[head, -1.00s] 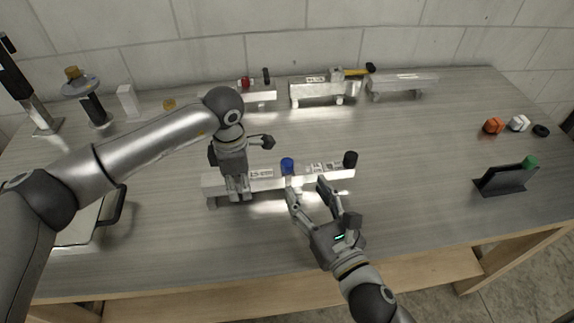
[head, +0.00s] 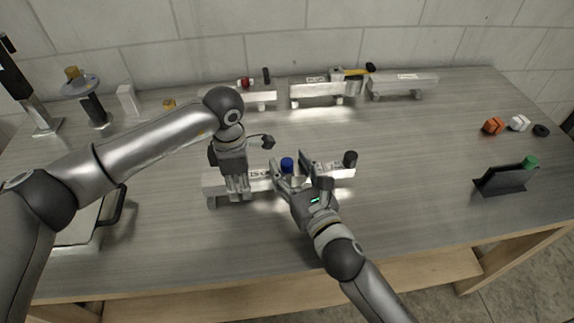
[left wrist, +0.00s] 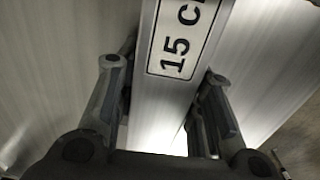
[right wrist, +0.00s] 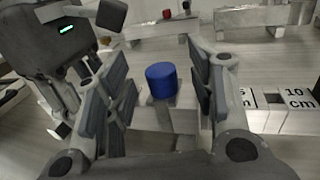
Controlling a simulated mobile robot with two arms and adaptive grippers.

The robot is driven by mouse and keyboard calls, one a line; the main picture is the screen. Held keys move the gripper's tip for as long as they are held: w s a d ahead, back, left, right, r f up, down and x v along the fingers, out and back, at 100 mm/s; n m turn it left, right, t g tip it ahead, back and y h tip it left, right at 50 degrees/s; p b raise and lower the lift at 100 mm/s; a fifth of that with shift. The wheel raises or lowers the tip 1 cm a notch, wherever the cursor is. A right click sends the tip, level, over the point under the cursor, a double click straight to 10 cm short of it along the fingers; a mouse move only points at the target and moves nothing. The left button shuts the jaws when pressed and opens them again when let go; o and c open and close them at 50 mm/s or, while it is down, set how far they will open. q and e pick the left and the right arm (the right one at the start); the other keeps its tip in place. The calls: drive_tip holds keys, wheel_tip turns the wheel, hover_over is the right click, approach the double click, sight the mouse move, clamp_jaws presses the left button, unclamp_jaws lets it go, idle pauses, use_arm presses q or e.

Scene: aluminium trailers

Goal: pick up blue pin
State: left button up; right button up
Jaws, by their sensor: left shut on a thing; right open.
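The blue pin (head: 287,164) stands upright in the near aluminium trailer (head: 262,184). In the right wrist view the blue pin (right wrist: 162,80) is between the fingers, closer to the left ones, with a light block below it. My right gripper (head: 290,160) is open around the pin, not visibly closed on it. It fills the sides of the right wrist view (right wrist: 158,90). My left gripper (head: 238,192) is shut on the trailer's left part. The left wrist view shows the trailer's bar (left wrist: 165,95) with a "15 c" label between the fingers (left wrist: 165,110).
Several aluminium trailers (head: 318,92) stand along the back. A black stand (head: 505,180) with a green cap (head: 530,162) is at the right. Clear table lies between the near trailer and the right objects.

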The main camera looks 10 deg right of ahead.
drive_tip(key=shift+c, duration=0.4)
drive_tip(key=c, duration=0.9)
drive_tip(key=shift+r, duration=0.1)
drive_tip(key=shift+c, duration=0.2)
wheel_tip(320, 180, up, 10)
use_arm(q)
drive_tip(key=o, duration=1.3)
drive_tip(key=shift+c, duration=0.2)
